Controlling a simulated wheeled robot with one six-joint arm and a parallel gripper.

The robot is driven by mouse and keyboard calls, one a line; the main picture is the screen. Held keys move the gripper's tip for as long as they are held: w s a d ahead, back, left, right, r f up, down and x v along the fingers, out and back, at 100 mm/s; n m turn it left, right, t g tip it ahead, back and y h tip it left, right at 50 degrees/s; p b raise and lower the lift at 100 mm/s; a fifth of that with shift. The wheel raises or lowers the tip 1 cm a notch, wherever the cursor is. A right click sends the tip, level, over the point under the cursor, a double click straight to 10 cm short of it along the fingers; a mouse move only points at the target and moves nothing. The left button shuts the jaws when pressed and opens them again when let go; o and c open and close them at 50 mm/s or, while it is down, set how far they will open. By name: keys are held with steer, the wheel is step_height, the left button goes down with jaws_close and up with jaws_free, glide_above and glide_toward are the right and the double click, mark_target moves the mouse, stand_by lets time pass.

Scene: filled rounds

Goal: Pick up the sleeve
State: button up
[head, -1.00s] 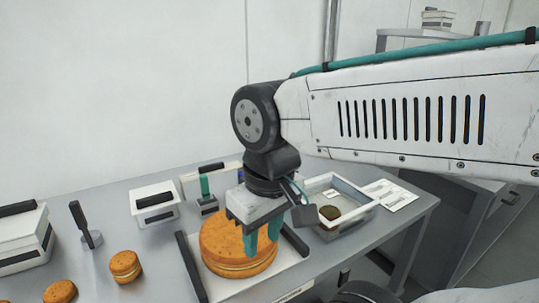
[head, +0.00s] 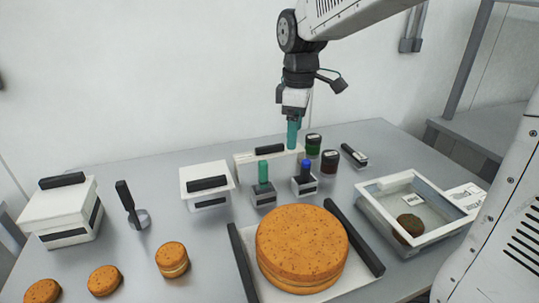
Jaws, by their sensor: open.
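No thing in the head view is plainly marked as the sleeve. A long, low white piece with a black grip on top (head: 246,163) stands at the back of the table and may be it. My gripper (head: 292,146) points straight down with its teal fingers at the right end of this piece, overlapping it in the picture. I cannot tell whether they touch. The fingers are seen nearly edge-on, one behind the other; the gripper is open, and nothing shows between them.
A teal-handled stamp (head: 263,190) and a blue-topped stamp (head: 304,184) stand in front. Dark jars (head: 329,161) are to the right. A large filled round (head: 301,245) lies on a tray (head: 243,268). A clear-walled bin (head: 372,206) is at right; white boxes (head: 207,180) are at left.

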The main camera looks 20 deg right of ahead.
mark_target(267, 153)
steer(key=w+f+n, duration=0.2)
steer(key=w, duration=0.2)
steer(key=w+a+f+n, duration=0.1)
steer(key=w+f+n, duration=0.1)
steer(key=w, duration=0.3)
steer(key=w+a+f+n, duration=0.1)
steer(key=w+f+n, duration=0.1)
steer(key=w+f, duration=0.2)
steer(key=shift+w+n, duration=0.3)
steer(key=shift+w, duration=0.15)
step_height(267, 153, down, 8)
steer(key=shift+s+a+r, duration=0.1)
steer(key=shift+a+r, duration=0.05)
steer(key=c, duration=1.1)
